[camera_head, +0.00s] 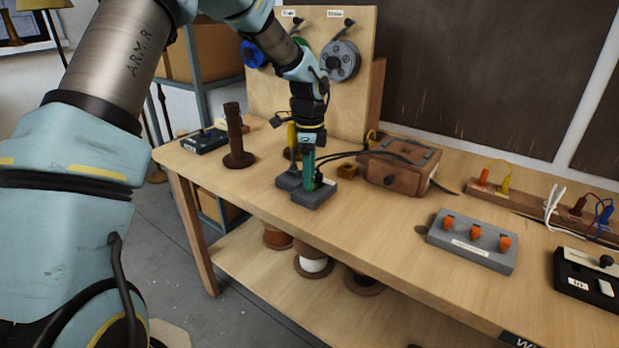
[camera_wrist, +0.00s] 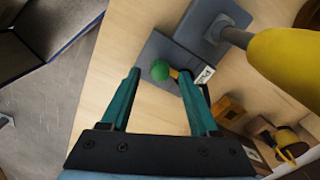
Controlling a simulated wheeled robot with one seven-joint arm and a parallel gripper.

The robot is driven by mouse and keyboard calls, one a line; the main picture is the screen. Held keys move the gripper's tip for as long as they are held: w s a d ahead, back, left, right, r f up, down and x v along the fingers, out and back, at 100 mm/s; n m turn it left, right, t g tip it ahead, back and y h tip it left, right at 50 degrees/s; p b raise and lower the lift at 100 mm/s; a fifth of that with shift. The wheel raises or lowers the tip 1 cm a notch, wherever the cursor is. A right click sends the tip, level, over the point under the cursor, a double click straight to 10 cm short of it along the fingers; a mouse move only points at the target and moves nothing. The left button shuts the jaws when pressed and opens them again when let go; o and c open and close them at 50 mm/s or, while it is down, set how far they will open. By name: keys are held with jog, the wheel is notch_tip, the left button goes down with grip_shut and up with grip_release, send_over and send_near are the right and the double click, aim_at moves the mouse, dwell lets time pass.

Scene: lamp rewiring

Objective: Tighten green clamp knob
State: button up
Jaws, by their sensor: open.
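The green clamp knob (camera_wrist: 160,70) is a small round ball above a grey base block (camera_wrist: 160,85) with a white label in the wrist view. My gripper (camera_wrist: 160,74) is open, its two teal fingers on either side of the knob, with a gap visible at the left finger. I cannot tell whether the right finger touches it. In the head view my gripper (camera_head: 309,168) points down over the grey base (camera_head: 314,195), and its fingers hide the knob.
A yellow-topped post (camera_wrist: 285,62) on a second grey base (camera_wrist: 213,38) stands close by on the right. A brown leather-like box (camera_head: 400,165), a dark spindle (camera_head: 236,135) and a grey block with orange knobs (camera_head: 472,243) stand on the bench. The front bench area is clear.

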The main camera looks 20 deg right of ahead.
notch_tip(320, 180, up, 10)
jog(key=b, duration=0.2)
jog(key=shift+f, duration=0.2)
jog(key=s+a+f+n, duration=0.1)
jog(key=a+f+n, duration=0.1)
jog(key=a+n, duration=0.75)
jog(key=s+a+f+n, duration=0.1)
jog(key=a+n, duration=0.3)
jog(key=a, duration=1)
jog(key=s+a+f+n+t, duration=0.1)
jog(key=s+a+f+n, duration=0.1)
jog(key=s+a+n, duration=0.6)
jog(key=a+n, duration=0.2)
jog(key=a, duration=0.3)
jog(key=shift+s+f+n+t, duration=0.3)
jog(key=shift+s+n, duration=0.05)
jog(key=shift+s, duration=0.05)
jog(key=shift+a, duration=0.1)
